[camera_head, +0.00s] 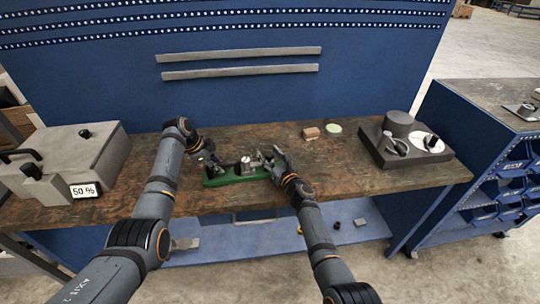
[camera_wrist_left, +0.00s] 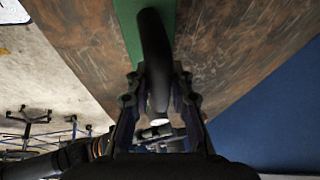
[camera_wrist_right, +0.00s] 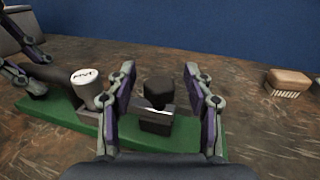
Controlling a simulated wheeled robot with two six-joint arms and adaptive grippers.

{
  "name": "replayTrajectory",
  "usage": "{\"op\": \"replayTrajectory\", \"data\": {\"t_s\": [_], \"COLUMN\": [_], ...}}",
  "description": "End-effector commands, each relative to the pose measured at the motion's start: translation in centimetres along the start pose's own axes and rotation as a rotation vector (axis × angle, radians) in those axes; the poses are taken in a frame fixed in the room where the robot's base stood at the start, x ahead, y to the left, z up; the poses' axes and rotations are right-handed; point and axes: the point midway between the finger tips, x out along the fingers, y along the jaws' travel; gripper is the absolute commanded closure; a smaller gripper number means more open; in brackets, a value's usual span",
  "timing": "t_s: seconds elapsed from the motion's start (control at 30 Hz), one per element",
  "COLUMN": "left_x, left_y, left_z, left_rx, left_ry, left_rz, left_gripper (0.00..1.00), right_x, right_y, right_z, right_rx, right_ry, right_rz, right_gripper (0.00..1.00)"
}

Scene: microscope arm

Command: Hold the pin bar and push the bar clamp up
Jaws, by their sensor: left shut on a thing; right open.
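A green base (camera_head: 235,180) lies on the wooden bench, with a pale upright cylinder (camera_wrist_right: 87,88) on it. My left gripper (camera_wrist_left: 157,85) is shut on a dark rounded bar (camera_wrist_left: 154,45), apparently the pin bar, at the base's left end. My right gripper (camera_wrist_right: 158,75) is open. Its fingers stand on either side of a black-topped block (camera_wrist_right: 156,110) on the base, possibly the bar clamp; I cannot tell whether they touch it. In the head view, my left gripper (camera_head: 212,160) and right gripper (camera_head: 266,158) partly hide the base.
A grey device with a display (camera_head: 85,190) stands at the left. A dark instrument (camera_head: 400,150) stands at the right.

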Motion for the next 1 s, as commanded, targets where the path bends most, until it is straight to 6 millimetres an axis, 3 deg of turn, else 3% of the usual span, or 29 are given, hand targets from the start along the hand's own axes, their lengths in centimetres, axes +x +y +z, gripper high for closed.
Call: {"op": "replayTrajectory", "data": {"t_s": [0.27,0.47,1.0], "left_x": [-0.2,-0.2,-0.2], "left_y": [-0.1,-0.1,-0.1], "left_z": [-0.1,0.0,-0.1], "left_rx": [0.000,0.000,0.000], "left_ry": [0.001,0.001,0.001], "left_rz": [-0.004,-0.004,-0.004], "left_gripper": [1.00,1.00,1.00], "right_x": [-0.1,-0.8,-13.3], "right_y": [-0.2,-2.8,-2.6], "right_z": [0.0,0.0,-0.1], "right_rx": [-0.001,-0.004,-0.004], "right_ry": [0.001,0.002,0.003], "right_rz": [-0.001,-0.002,-0.001], "right_gripper": [0.48,0.48,0.48]}}
